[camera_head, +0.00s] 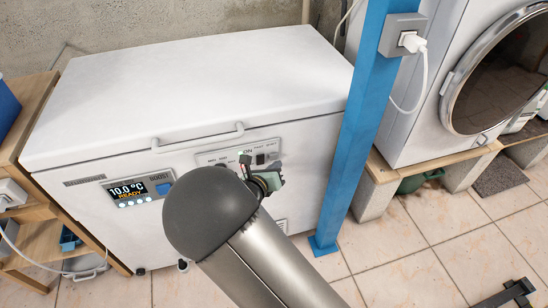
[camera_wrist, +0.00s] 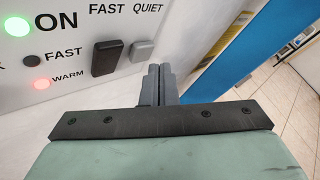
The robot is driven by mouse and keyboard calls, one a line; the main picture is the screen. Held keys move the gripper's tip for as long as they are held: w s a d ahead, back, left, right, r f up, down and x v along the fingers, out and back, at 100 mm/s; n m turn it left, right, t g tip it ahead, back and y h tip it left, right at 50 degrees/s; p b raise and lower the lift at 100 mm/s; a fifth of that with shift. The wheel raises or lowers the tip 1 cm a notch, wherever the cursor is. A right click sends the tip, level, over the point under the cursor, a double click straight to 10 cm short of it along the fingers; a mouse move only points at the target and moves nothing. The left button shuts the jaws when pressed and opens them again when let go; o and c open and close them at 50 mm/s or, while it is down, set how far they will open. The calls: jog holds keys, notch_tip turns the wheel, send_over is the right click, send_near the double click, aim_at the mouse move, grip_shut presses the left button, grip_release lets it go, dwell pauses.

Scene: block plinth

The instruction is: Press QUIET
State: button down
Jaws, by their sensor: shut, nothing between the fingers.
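The QUIET button (camera_wrist: 142,50) is a light grey rocker under its printed label on the white freezer's control panel. It also shows small in the head view (camera_head: 272,157). My gripper (camera_wrist: 160,70) is shut and empty, its fingertips just below and right of the QUIET button in the wrist view. I cannot tell whether they touch the panel. In the head view my gripper (camera_head: 268,179) is in front of the panel, partly hidden by my arm.
The dark FAST switch (camera_wrist: 110,58) is left of QUIET. A green ON light (camera_wrist: 16,26) and a red WARM light (camera_wrist: 41,84) glow. The freezer display (camera_head: 128,190) reads 10.0 °C, READY. A blue post (camera_head: 352,140) stands close on the right.

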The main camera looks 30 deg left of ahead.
jog(key=shift+s+d, duration=1.7)
jog(key=shift+s, duration=0.15)
jog(key=d+r+m+g+h+p, duration=0.3)
jog(key=d+r+m, duration=0.35)
jog(key=d, duration=0.35)
jog(key=s+d+r+m+g+h+p, duration=0.1)
jog(key=d+r+m+g+h+p, duration=0.25)
jog(key=d+m, duration=0.55)
jog(key=d+r+m+g+h+p, duration=0.1)
jog(key=d+r+m+g+p, duration=0.2)
jog(key=d+r+m, duration=0.6)
jog(key=s+d+r+m+g+y+p, duration=0.2)
jog(key=s+d+r+m+y+p, duration=0.2)
jog(key=s+r+m, duration=0.2)
jog(key=s+d+r+m+g+y+p, duration=0.2)
jog(key=s+d+r+m+y+p, duration=0.2)
jog(key=s+m, duration=0.6)
notch_tip(320, 180, up, 2)
jog(key=shift+s+d+r+g, duration=0.1)
jog(key=shift+s+d+g, duration=0.25)
jog(key=shift+d, duration=0.05)
jog(key=shift+m, duration=0.25)
